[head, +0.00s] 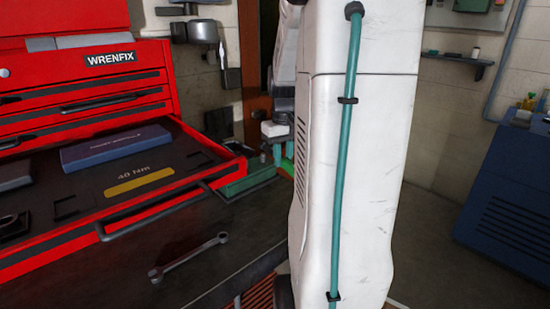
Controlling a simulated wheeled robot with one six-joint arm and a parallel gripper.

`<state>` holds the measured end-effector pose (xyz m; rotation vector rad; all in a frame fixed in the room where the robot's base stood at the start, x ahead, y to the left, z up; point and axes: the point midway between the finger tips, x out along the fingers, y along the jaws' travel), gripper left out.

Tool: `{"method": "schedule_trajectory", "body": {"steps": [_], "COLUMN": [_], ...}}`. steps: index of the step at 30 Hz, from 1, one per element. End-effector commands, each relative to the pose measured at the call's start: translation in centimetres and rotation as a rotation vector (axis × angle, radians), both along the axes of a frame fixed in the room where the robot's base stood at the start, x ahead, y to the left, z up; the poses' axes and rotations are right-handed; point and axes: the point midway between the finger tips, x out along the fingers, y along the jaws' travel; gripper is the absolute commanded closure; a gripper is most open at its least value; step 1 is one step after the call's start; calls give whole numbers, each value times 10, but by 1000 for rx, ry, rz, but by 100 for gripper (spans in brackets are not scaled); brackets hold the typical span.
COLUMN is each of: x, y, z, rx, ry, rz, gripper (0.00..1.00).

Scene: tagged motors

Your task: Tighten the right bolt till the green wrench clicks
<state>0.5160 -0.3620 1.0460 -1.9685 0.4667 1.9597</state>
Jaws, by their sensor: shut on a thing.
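My gripper (277,153) shows small near the middle, partly hidden behind my own large white arm link. It is shut on a bright green piece (287,167), which looks like part of the green wrench. Most of the wrench is hidden behind the white link. The right bolt and the motor around it cannot be made out, so I cannot tell whether the wrench sits on the bolt.
A red WRENFIX tool chest (100,86) stands at left with its drawer (100,188) open. A blue box (116,147) and a yellow "40 Nm" label (139,181) are in it. A loose spanner (188,257) lies on the dark surface. A blue cabinet (505,200) stands right.

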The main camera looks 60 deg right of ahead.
Motion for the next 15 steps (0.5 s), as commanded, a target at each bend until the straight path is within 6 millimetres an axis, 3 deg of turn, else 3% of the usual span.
{"method": "schedule_trajectory", "body": {"steps": [7,15], "x": [-4,-11], "y": [-10,-34], "z": [0,0], "rx": [-1,-1], "ry": [-1,0], "rz": [73,266], "gripper": [100,100]}}
